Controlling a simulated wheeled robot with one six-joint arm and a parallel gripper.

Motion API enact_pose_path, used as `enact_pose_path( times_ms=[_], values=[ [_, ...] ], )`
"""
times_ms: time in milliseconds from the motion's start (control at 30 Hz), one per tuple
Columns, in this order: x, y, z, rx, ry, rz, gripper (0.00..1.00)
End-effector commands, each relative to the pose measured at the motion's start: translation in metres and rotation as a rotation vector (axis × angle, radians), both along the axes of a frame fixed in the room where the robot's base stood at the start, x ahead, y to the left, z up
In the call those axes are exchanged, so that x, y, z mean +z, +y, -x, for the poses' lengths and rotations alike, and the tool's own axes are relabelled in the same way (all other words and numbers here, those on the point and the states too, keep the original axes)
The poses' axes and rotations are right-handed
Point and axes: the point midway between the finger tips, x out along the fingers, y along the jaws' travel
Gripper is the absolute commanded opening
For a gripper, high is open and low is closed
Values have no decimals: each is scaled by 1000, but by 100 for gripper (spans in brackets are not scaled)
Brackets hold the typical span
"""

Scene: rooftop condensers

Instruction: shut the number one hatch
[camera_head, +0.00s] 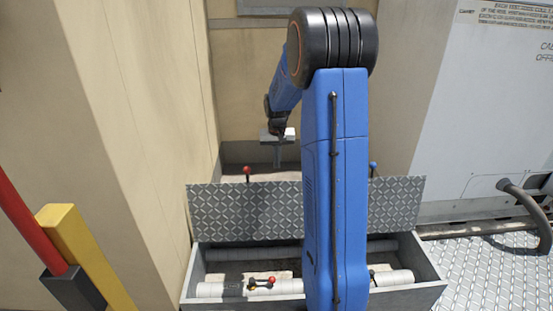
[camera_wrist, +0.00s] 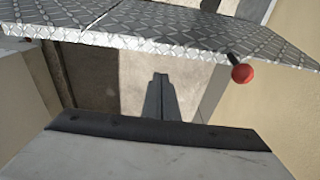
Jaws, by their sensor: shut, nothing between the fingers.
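A diamond-plate hatch lid (camera_head: 245,212) stands raised at the back of a long grey box (camera_head: 205,248), left of my arm. A red ball knob (camera_head: 247,171) shows at its top edge. More raised plate (camera_head: 398,205) with a blue knob (camera_head: 373,166) shows right of my arm. No number is readable, so I cannot tell which is number one. My gripper (camera_head: 278,163) is shut and empty, behind the raised lid. In the wrist view its fingers (camera_wrist: 160,82) point down, apart from the plate (camera_wrist: 190,38) and the red knob (camera_wrist: 242,73). My arm hides the middle.
White pipes (camera_head: 225,289) and a small red-knobbed valve handle (camera_head: 262,282) lie inside the box. A beige wall (camera_head: 150,120) stands close on the left, with a yellow post (camera_head: 85,250) in front. A grey cabinet (camera_head: 490,110) and a hose (camera_head: 525,200) are at right.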

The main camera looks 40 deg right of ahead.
Motion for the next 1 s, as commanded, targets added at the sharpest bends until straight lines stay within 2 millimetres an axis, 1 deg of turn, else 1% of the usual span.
enact_pose_path(
  times_ms=[33, 200, 400, 500, 700, 833, 1000],
  values=[
    [-10, -1, -1, 0, 2, -1, 0],
    [-36, -2, -3, 0, 2, -2, 0],
    [-60, -4, -6, 0, 1, -1, 0],
    [-53, 4, 5, 1, -2, 1, 0],
    [-50, 14, 19, 0, -2, 1, 0],
    [-49, 17, 25, 0, 0, 0, 0],
    [-49, 18, 27, 0, 0, 0, 0]
  ],
)
